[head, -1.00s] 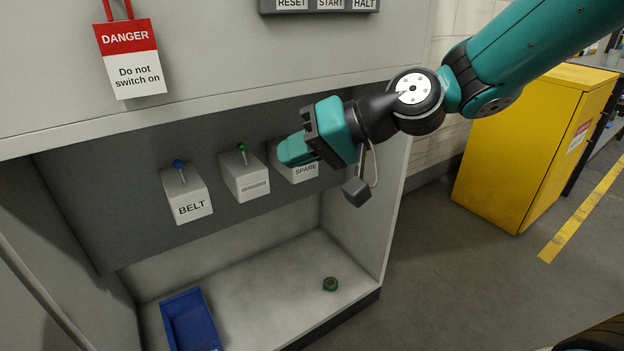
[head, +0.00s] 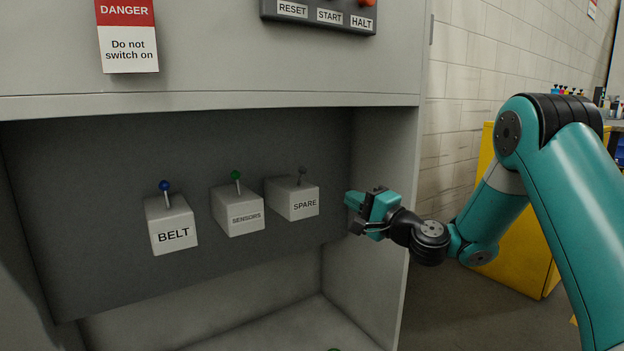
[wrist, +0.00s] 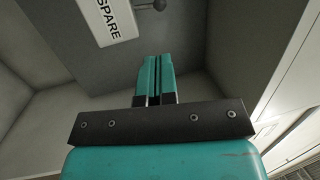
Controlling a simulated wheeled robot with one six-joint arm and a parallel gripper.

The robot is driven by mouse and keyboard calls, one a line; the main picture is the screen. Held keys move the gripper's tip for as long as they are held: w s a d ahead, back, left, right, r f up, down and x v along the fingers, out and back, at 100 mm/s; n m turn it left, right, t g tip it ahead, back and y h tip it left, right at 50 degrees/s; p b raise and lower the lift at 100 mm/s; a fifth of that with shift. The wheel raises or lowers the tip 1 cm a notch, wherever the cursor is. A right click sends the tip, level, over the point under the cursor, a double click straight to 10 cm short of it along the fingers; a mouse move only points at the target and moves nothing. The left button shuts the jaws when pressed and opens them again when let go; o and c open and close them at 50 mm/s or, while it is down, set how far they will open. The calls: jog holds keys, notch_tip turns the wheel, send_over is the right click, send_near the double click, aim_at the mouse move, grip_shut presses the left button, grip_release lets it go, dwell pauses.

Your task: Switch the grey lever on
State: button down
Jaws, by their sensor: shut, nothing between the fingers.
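The grey lever (head: 302,174) stands up from the top of the box labelled SPARE (head: 296,200), the rightmost of three boxes on the dark back panel. Its knob (wrist: 159,5) also shows at the top edge of the wrist view, beside the SPARE label (wrist: 115,20). My gripper (head: 350,200) is to the right of the SPARE box, apart from it and a little below the lever knob. Its teal fingers (wrist: 155,75) are shut together with nothing between them.
The SENSORS box with a green lever (head: 236,176) and the BELT box with a blue lever (head: 165,187) stand to the left. A DANGER tag (head: 127,35) hangs above. The recess's right wall (head: 380,150) is close to my gripper. A yellow cabinet (head: 535,255) stands behind my arm.

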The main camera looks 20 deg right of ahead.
jog(key=p, duration=1.4)
send_near(306, 171)
jog(key=x, duration=0.7)
jog(key=shift+w+a, duration=0.2)
jog(key=shift+d, duration=0.1)
